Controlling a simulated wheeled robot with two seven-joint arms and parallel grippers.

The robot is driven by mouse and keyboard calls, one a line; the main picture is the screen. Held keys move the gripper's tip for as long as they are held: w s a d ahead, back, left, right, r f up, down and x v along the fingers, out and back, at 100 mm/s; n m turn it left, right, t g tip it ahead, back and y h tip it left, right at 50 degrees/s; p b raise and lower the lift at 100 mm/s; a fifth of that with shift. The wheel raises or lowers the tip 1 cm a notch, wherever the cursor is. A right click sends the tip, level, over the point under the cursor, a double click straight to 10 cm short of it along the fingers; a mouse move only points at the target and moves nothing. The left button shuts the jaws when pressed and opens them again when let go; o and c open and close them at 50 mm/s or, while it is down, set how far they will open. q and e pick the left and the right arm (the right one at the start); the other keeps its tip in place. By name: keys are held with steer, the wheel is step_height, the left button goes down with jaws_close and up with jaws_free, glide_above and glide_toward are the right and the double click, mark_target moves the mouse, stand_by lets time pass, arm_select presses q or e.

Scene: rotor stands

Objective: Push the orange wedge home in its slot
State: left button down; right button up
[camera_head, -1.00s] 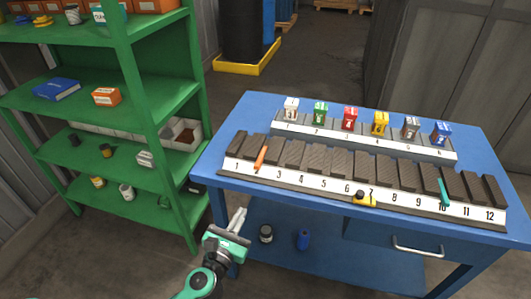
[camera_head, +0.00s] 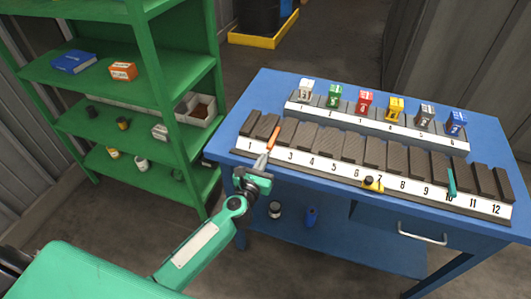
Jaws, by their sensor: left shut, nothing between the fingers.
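The orange wedge (camera_head: 273,138) stands tilted at slot 2 of the long numbered rack (camera_head: 330,168) on the blue table. Its lower end is near the rack's front label strip. My left gripper (camera_head: 262,161) is shut and empty. Its fingertips are just below the wedge's lower end, in front of the number 2 label, which they hide. I cannot tell whether they touch the wedge. My right gripper is not in view.
A teal wedge (camera_head: 451,183) stands at slot 10. A yellow piece with a black knob (camera_head: 372,183) sits at the front edge near 7. A back rack (camera_head: 365,124) holds several coloured blocks. A green shelf (camera_head: 180,90) stands at the left.

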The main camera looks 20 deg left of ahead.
mark_target(269, 148)
arm_select(q)
steer(key=shift+w, duration=1.4)
steer(key=shift+w+d, duration=0.1)
steer(key=shift+w, duration=1.1)
steer(key=shift+s, duration=0.15)
